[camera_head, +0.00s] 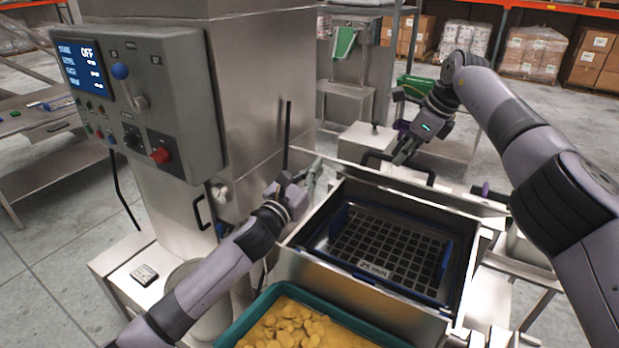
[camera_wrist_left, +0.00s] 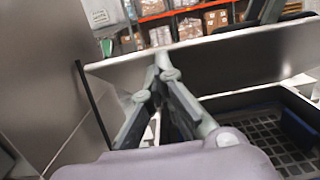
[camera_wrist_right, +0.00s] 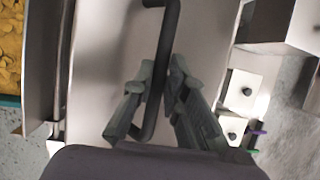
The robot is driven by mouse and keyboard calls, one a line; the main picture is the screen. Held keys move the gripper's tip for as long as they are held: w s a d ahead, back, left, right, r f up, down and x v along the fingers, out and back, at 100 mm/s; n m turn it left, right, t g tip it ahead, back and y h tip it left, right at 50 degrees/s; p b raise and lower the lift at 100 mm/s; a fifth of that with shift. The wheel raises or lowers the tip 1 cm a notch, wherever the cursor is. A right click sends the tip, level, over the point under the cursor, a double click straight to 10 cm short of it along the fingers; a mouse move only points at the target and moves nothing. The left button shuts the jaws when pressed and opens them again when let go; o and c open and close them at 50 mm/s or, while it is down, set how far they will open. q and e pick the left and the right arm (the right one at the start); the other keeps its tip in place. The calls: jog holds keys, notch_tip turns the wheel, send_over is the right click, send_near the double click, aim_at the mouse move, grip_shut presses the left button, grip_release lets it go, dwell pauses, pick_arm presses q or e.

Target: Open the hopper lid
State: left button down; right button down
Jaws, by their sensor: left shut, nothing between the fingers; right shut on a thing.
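The hopper (camera_head: 455,315) is open at the top, with a dark grid inside labelled "25 mm". Its metal lid (camera_head: 440,196) stands raised along the hopper's far edge, seen nearly edge-on. The lid also fills the middle of the left wrist view (camera_wrist_left: 250,58). My right gripper (camera_head: 399,160) is shut on the lid's black bar handle (camera_wrist_right: 167,35), which runs between its fingers in the right wrist view. My left gripper (camera_head: 315,168) is shut and empty, near the lid's left end on the hopper side. I cannot tell whether it touches the lid.
A control box (camera_head: 165,105) with a display reading "OFF" is on the steel column at left. A green tray (camera_head: 235,335) of yellow slices stands in front of the hopper. A thin black rod (camera_head: 287,135) rises between column and lid. Shelves with boxes are far behind.

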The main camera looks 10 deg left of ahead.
pick_arm(q)
jog(key=shift+w+a+r, duration=0.2)
jog(key=shift+w+r, duration=0.05)
jog(key=shift+r, duration=0.25)
pick_arm(e)
jog(key=shift+s+a+f, duration=0.1)
jog(key=shift+s+f, duration=0.25)
jog(key=shift+f, duration=0.3)
jog(key=c, duration=2)
grip_release()
jog(key=shift+o, duration=1.4)
jog(key=shift+w+d+f, duration=0.1)
jog(key=shift+w+d, duration=0.05)
jog(key=shift+d, duration=0.05)
jog(key=shift+o, duration=0.6)
pick_arm(q)
jog(key=shift+w+d+f, duration=0.15)
jog(key=shift+d+f, duration=0.1)
jog(key=shift+f, duration=0.05)
